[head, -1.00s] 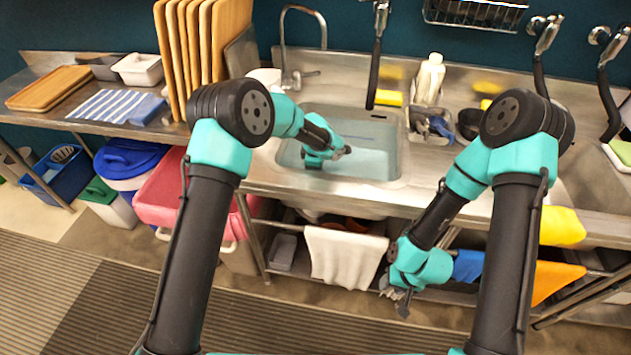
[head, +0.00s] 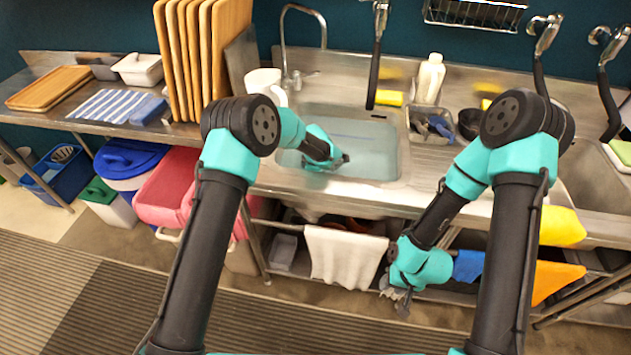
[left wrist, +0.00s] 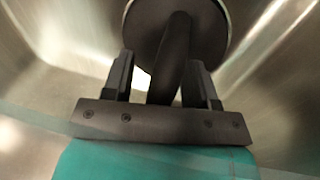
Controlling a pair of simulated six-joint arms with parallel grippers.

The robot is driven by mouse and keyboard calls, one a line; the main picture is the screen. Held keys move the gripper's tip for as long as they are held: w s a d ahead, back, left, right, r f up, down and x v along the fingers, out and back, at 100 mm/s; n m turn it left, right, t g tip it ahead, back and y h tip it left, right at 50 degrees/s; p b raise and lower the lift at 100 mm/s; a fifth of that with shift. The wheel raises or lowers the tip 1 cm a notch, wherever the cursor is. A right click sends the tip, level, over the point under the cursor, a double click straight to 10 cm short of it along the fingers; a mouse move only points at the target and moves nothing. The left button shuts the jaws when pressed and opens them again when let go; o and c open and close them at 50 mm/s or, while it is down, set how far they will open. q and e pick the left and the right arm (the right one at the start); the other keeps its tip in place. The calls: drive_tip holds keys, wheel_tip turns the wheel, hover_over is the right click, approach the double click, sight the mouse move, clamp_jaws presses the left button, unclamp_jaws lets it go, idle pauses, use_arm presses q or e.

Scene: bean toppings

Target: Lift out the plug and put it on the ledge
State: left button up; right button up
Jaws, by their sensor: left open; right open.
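The plug (left wrist: 180,35) shows in the left wrist view as a dark round disc with a dark stem or handle. The stem lies between the fingers of my left gripper (left wrist: 162,62), which are open with a gap on each side. In the head view my left gripper (head: 343,160) is low in the sink basin (head: 375,155), and I cannot make out the plug there. The steel ledge (head: 335,192) runs along the basin's front. My right gripper (head: 404,302) is open and empty, hanging in front of the lower shelf.
A caddy (head: 432,130), a white bottle (head: 429,78) and a dark bowl (head: 470,124) stand right of the basin. A white jug (head: 263,80) and upright boards (head: 200,50) are to its left. A spray hose (head: 377,60) hangs behind. The front ledge is mostly clear.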

use_arm(q)
clamp_jaws()
idle(0.4)
wheel_tip(320, 180, up, 10)
drive_tip(key=shift+r, duration=0.1)
idle(0.6)
idle(0.5)
wheel_tip(320, 180, up, 8)
idle(1.1)
wheel_tip(320, 180, up, 9)
drive_tip(key=shift+f, duration=0.2)
idle(0.6)
